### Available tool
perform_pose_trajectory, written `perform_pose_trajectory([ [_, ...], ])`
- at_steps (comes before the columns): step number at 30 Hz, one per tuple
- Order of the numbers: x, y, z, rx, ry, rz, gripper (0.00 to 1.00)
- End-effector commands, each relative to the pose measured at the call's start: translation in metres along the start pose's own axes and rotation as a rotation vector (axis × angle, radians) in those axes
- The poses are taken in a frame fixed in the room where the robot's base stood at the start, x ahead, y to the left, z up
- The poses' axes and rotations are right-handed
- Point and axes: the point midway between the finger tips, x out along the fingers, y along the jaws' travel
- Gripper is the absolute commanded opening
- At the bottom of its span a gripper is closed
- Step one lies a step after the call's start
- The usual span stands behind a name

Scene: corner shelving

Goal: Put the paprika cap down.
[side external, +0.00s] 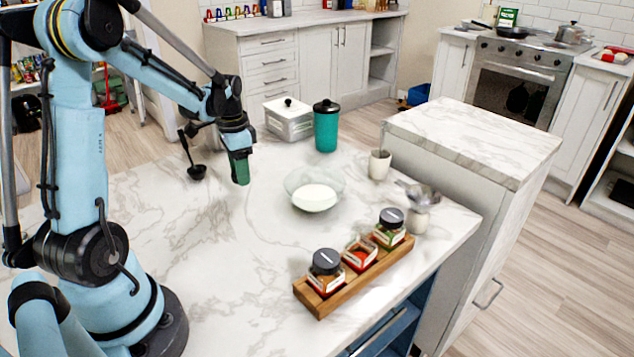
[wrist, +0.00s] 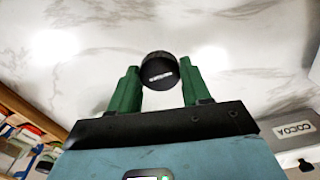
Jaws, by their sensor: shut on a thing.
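My gripper (side external: 241,180) is above the marble counter, left of the glass bowl, with its green fingers pointing down. In the wrist view, my gripper (wrist: 160,82) is shut on the round black paprika cap (wrist: 158,68), which carries a small pale label too blurred to read. The cap is hidden by the fingers in the side view. A wooden rack (side external: 343,291) near the counter's front edge holds three spice jars. The middle jar (side external: 359,255) is uncapped and shows red contents. The left jar (side external: 326,271) and right jar (side external: 389,229) wear dark caps.
A glass bowl (side external: 315,190) with white contents stands mid-counter. Behind are a white lidded box (side external: 289,120), which looks like the cocoa box (wrist: 293,130), and a teal canister (side external: 326,128). A white cup (side external: 380,164) stands right. The counter left of the rack is clear.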

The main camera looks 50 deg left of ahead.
Motion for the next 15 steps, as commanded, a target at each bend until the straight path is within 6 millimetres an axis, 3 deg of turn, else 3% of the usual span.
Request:
perform_pose_trajectory([
  [5,0.008,-0.008,0.003,0.001,0.000,0.000,0.12],
  [15,0.045,-0.008,0.002,0.002,0.000,0.000,0.12],
])
